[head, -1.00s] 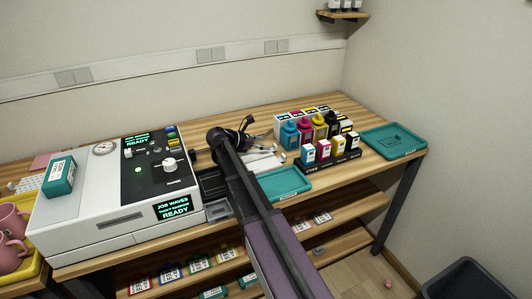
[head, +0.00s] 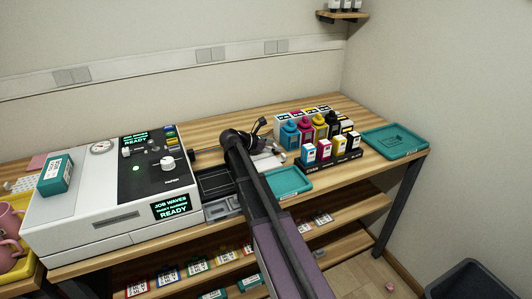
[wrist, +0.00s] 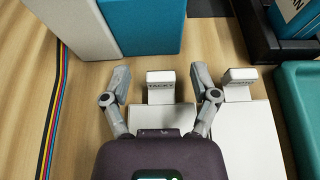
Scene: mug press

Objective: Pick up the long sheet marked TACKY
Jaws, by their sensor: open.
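The sheet marked TACKY (wrist: 158,117) is white, with a raised tab bearing the word, and lies on the wooden worktop in the wrist view. My gripper (wrist: 160,80) is open, with one finger on each side of the tab. The fingers appear apart from the tab. My gripper's body hides the near part of the sheet. In the head view my arm partly covers the white sheets, and which one is which cannot be told.
A teal and white box (wrist: 145,25) stands just beyond the left finger. A teal tray (head: 287,182) lies right of the sheets. Ink bottles (head: 310,130) and cartons stand behind it. The large white press (head: 110,205) fills the left of the worktop.

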